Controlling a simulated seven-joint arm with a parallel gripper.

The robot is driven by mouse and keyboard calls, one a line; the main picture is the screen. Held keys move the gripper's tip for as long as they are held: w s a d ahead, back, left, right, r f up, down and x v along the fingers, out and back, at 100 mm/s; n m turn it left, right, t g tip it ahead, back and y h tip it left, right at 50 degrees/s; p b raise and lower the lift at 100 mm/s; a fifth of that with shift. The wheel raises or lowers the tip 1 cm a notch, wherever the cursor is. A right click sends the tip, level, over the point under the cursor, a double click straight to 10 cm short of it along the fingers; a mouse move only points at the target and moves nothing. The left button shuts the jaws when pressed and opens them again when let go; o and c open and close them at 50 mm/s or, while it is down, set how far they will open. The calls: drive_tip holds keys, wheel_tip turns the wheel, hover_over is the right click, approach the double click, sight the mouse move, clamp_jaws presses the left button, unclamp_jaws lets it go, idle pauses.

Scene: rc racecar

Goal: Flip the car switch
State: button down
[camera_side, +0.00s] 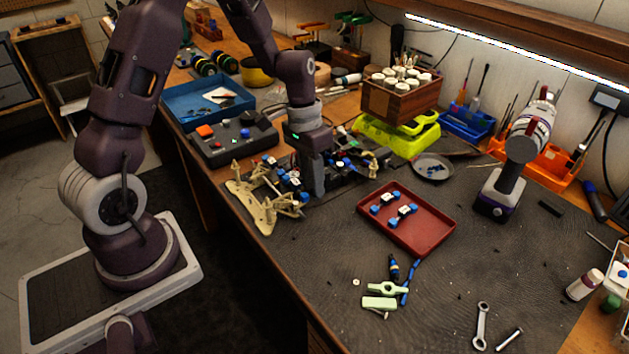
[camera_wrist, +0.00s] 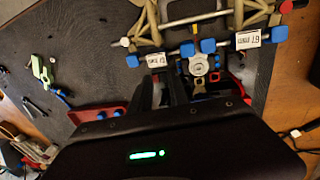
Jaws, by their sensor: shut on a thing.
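The RC car chassis (camera_side: 257,209) lies on the dark mat near the bench's left edge, with tan suspension arms and blue fittings. It also fills the top of the wrist view (camera_wrist: 145,30), with white labelled blocks and a round silver part. My gripper (camera_side: 318,190) points down at the middle of the car. In the wrist view its dark fingers (camera_wrist: 172,85) reach in among the car's parts, below a white labelled block. They are shut on a small part of the car, which the fingers hide. I cannot make out the switch or its position.
A red tray (camera_side: 437,238) with small blue-and-white parts lies right of the car. A black control box (camera_side: 233,146) and a blue tray (camera_side: 190,108) sit behind it. A drill (camera_side: 500,190) stands at right. The front mat is mostly clear, with a few tools.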

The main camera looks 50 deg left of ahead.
idle(0.3)
drive_tip(key=c, duration=1.5)
unclamp_jaws()
